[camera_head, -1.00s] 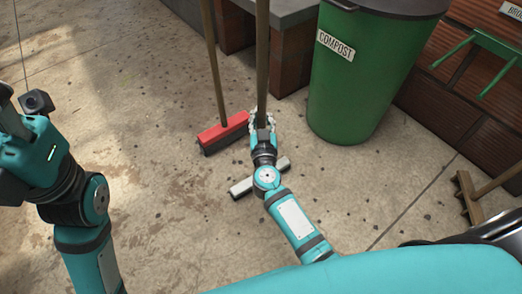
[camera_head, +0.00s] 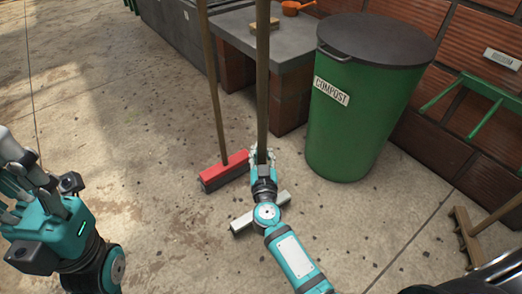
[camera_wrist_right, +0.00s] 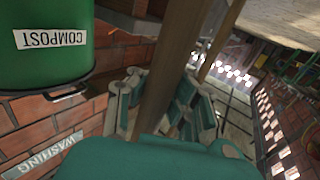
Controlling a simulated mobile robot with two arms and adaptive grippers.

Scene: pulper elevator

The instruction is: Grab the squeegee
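The squeegee stands upright on the concrete floor. Its long wooden handle (camera_head: 262,75) rises past the top of the head view, and its pale grey head (camera_head: 243,224) is partly hidden behind my right arm. My right gripper (camera_head: 262,154) is low on the handle. In the right wrist view the handle (camera_wrist_right: 172,60) runs between the fingers (camera_wrist_right: 160,105), which sit close against both sides and look shut on it. My left gripper (camera_head: 22,183) is at the left edge, away from the squeegee, with its fingers spread and empty.
A red broom (camera_head: 225,170) stands just left of the squeegee. A green compost bin (camera_head: 350,130) stands to the right, and a grey counter (camera_head: 290,50) on brick supports is behind. Another wooden tool (camera_head: 466,235) is at right. The floor at left is clear.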

